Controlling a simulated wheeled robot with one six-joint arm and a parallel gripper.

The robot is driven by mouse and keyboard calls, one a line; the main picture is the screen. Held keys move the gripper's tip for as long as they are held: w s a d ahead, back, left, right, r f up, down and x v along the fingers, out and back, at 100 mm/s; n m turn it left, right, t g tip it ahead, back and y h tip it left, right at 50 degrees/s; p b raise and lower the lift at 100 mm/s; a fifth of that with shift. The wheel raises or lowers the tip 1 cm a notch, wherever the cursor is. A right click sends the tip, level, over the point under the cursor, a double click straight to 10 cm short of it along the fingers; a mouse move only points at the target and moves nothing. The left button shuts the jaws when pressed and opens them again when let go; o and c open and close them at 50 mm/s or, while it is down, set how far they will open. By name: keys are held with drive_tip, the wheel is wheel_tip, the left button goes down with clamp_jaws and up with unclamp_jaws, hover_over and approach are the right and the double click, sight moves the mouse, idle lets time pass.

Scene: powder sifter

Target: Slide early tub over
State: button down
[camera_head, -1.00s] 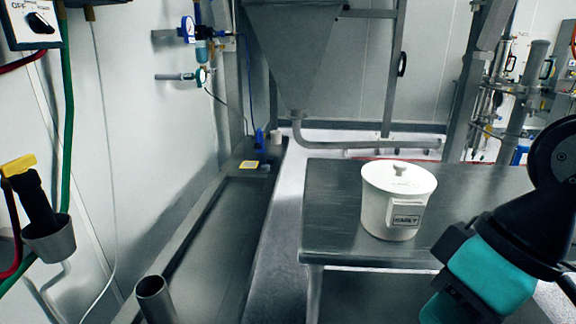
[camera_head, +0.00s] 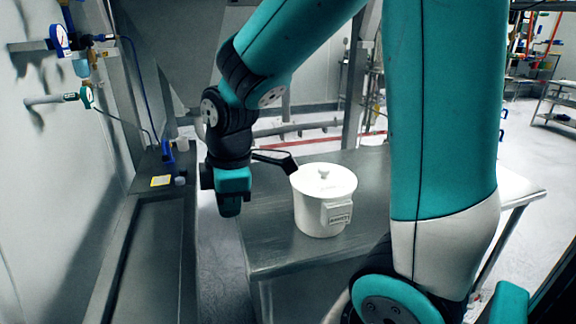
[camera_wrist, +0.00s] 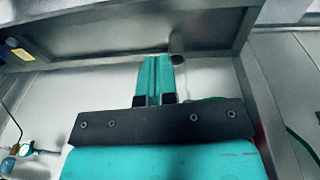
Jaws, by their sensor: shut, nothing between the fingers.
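The early tub (camera_head: 312,212) is a white round pot with a knobbed lid and a label on its front right. It stands upright on the steel table (camera_head: 265,238), near the table's left side in the head view. My gripper (camera_head: 230,212) hangs left of the tub, pointing down, with a clear gap at its fingertips. A dark arm part reaches toward the tub's upper left rim; I cannot tell whether it touches. In the wrist view my gripper's teal fingers (camera_wrist: 156,72) are together with nothing between them. The tub does not show there.
A steel trough (camera_head: 150,250) runs along the left wall, with a yellow tag (camera_head: 161,181) at its far end. A gauge (camera_head: 60,40) juts from the wall. My upper arm hides the table's middle; its right end (camera_head: 515,195) looks clear.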

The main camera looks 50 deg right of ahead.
drive_tip(key=w+d+r+n+g+h+p, duration=0.1)
drive_tip(key=w+d+n+h+p, duration=0.15)
drive_tip(key=d, duration=0.55)
drive_tip(key=w+d+r+n+h+p, duration=0.1)
drive_tip(key=d+n+p, duration=0.2)
drive_tip(key=d, duration=0.4)
drive_tip(key=d+f+p, duration=0.3)
drive_tip(key=d+f, duration=0.4)
drive_tip(key=f, duration=0.3)
drive_tip(key=shift+f+p, duration=0.15)
drive_tip(key=shift+p, duration=0.2)
drive_tip(key=shift+s, duration=0.1)
